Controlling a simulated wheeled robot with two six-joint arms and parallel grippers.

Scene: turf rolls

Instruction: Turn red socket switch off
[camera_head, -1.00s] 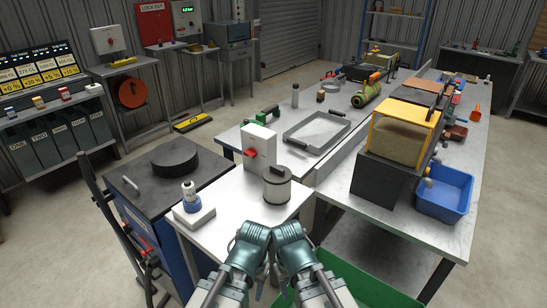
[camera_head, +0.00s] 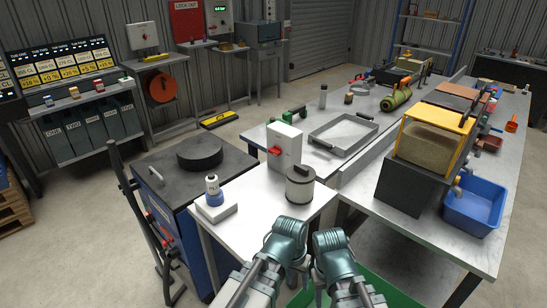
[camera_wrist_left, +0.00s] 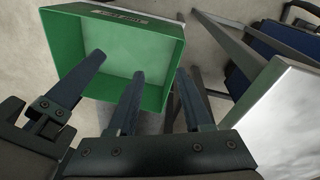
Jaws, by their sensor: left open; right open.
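A white box with a red switch (camera_head: 275,151) on its front stands upright on the white-topped small table (camera_head: 245,235). I cannot read the switch's position. My left gripper (camera_head: 285,237) and my right gripper (camera_head: 331,241) are side by side at the bottom of the head view, in front of the table and apart from the switch. Their fingertips are hidden there. In the left wrist view, dark fingers (camera_wrist_left: 163,100) point over a green bin (camera_wrist_left: 153,30), with nothing held between them. Both grippers are open and empty.
A metal canister (camera_head: 300,186) stands in front of the white box. A white-and-blue bottle (camera_head: 213,190) is at the table's left. A blue cabinet (camera_head: 190,245) stands left. A steel bench with a blue tub (camera_head: 475,207) is right.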

